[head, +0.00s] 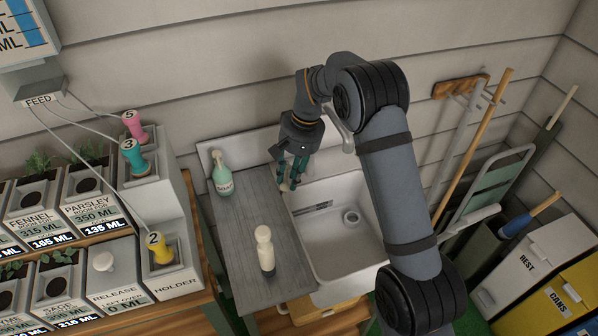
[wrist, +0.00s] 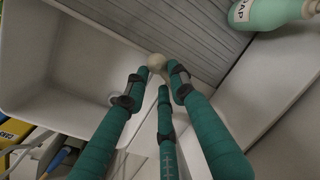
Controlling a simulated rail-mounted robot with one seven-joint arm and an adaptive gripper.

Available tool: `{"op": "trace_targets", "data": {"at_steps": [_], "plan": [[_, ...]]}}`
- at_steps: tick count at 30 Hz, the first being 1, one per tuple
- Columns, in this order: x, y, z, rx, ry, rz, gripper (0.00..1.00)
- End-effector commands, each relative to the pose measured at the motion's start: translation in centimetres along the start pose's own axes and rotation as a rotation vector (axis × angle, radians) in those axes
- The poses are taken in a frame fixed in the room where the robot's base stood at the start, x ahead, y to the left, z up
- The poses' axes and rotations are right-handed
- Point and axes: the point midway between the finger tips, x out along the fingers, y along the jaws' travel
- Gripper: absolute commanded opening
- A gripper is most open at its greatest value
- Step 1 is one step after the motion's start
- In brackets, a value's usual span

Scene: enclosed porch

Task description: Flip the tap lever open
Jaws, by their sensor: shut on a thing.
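My gripper (head: 290,180) has teal fingers and is over the back left corner of the sink, beside the wooden drainboard. It is shut on a pale round knob (wrist: 157,61), which shows between the fingertips in the wrist view. A small pale bit of it also shows under the fingertips in the head view (head: 285,187). Whether this knob is the end of the tap lever I cannot tell, as the fingers hide what it joins. A pale curved piece, perhaps part of the tap (head: 345,134), shows behind my arm; the rest is hidden.
The white sink (head: 325,196) is empty, with a drain in its floor. Planters and a holder (head: 172,281) are left; tools and bins (head: 530,265) are right.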

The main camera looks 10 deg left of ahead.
Motion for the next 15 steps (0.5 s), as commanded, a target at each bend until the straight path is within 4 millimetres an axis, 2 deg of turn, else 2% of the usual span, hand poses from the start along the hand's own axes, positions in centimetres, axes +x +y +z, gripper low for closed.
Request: {"op": "trace_targets", "data": {"at_steps": [15], "plan": [[-0.05, -0.30, -0.15, -0.042, -0.001, 0.001, 0.00]]}}
